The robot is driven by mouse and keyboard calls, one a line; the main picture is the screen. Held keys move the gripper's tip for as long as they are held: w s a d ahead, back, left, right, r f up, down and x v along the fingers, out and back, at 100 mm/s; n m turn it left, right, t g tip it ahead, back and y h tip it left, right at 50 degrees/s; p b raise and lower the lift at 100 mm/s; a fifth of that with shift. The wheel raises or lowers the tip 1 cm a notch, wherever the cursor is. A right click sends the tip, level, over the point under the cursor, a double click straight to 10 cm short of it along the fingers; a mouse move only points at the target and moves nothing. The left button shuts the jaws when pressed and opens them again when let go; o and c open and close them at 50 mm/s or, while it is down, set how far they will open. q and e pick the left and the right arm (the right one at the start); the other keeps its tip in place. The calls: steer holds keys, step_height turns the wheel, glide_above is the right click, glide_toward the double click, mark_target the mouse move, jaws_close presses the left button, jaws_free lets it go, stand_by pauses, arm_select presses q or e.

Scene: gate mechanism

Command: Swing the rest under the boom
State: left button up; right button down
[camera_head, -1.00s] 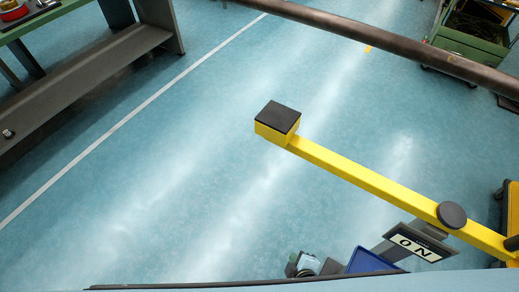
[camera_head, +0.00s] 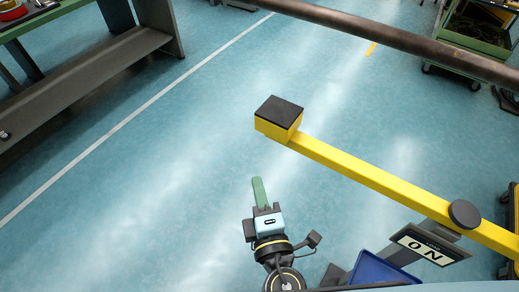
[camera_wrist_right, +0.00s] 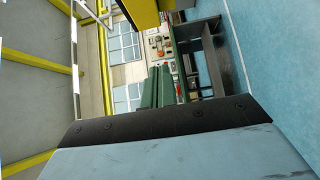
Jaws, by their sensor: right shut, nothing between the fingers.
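The rest is a yellow swing arm (camera_head: 380,180) with a yellow end block under a black pad (camera_head: 280,109). A round dark knob (camera_head: 464,214) sits on its right part. The boom, a long brown-grey bar (camera_head: 400,42), crosses the top right, and the rest's pad stands clear of it in the picture. My right gripper (camera_head: 258,183) points up the picture, below and left of the pad, apart from it. Its green fingers are closed together and empty; they also show in the right wrist view (camera_wrist_right: 156,86), with a yellow part (camera_wrist_right: 141,12) above them. My left gripper is out of view.
A plate with large letters (camera_head: 430,248) and a blue tray (camera_head: 382,270) lie below the rest at the lower right. A green-topped bench (camera_head: 50,16) stands at upper left, a green cart (camera_head: 474,40) at upper right. The floor between is open.

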steer(key=p, duration=0.2)
glide_toward(257, 129)
steer(key=w+a, duration=0.2)
steer(key=a, duration=0.1)
steer(key=w, duration=0.1)
steer(key=w+d, duration=0.2)
steer(key=w, duration=0.1)
steer(key=shift+p, duration=0.35)
